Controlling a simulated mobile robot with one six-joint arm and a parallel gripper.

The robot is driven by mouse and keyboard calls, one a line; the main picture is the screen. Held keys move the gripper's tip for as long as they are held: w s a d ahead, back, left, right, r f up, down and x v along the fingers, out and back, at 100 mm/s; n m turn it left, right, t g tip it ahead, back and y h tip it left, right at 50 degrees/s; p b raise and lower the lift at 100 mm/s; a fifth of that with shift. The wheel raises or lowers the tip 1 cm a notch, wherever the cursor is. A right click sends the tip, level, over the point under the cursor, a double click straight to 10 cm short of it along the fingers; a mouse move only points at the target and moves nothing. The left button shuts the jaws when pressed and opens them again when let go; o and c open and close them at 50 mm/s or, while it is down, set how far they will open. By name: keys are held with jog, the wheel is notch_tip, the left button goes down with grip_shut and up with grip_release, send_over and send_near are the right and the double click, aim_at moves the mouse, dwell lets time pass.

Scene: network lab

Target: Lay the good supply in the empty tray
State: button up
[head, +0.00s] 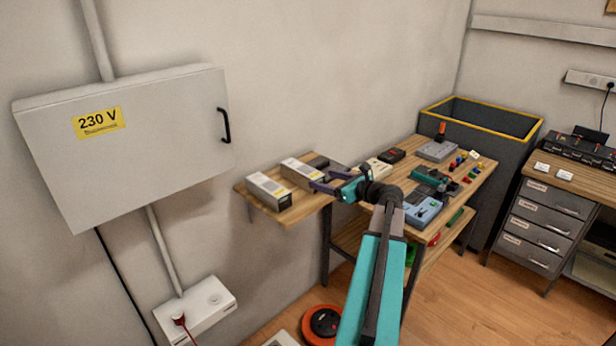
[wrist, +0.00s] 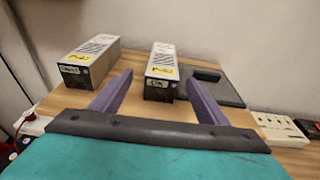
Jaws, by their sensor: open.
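Two light grey box-shaped supplies lie side by side on the wooden wall shelf. The near-left supply (head: 268,192) also shows in the wrist view (wrist: 90,60); the other supply (head: 301,172) shows in the wrist view (wrist: 161,70). Both have vents, a yellow label and a dark end; which is good I cannot tell. My gripper (head: 323,180) is open, with purple fingers, at the second supply's near end. In the wrist view my gripper (wrist: 158,80) has one fingertip on each side of that supply in the picture; contact is unclear. No tray is clearly identifiable.
A dark flat plate (wrist: 222,88) with a raised black block lies right of the second supply. A workbench (head: 470,190) with devices and small coloured parts stands to the right. A grey cabinet (head: 160,150) hangs left; a yellow-rimmed bin (head: 482,140) stands behind.

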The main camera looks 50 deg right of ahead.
aim_at(304, 170)
jog(key=shift+s+a+r+g+p, duration=0.15)
jog(key=shift+r+g+p, duration=0.3)
jog(key=shift+r, duration=0.25)
jog(key=shift+r+g+p, duration=0.35)
jog(key=shift+r+p, duration=0.15)
jog(key=shift+r, duration=0.05)
jog(key=r+g+p, duration=0.2)
jog(key=w+r+p, duration=0.1)
jog(key=shift+w+d+r+g, duration=0.1)
jog(key=shift+d+r+g, duration=0.2)
jog(key=shift+r+g, duration=0.1)
jog(key=shift+f, duration=0.1)
jog(key=shift+p+x, duration=1.2)
jog(key=shift+x, duration=3.05)
jog(key=shift+w, duration=0.15)
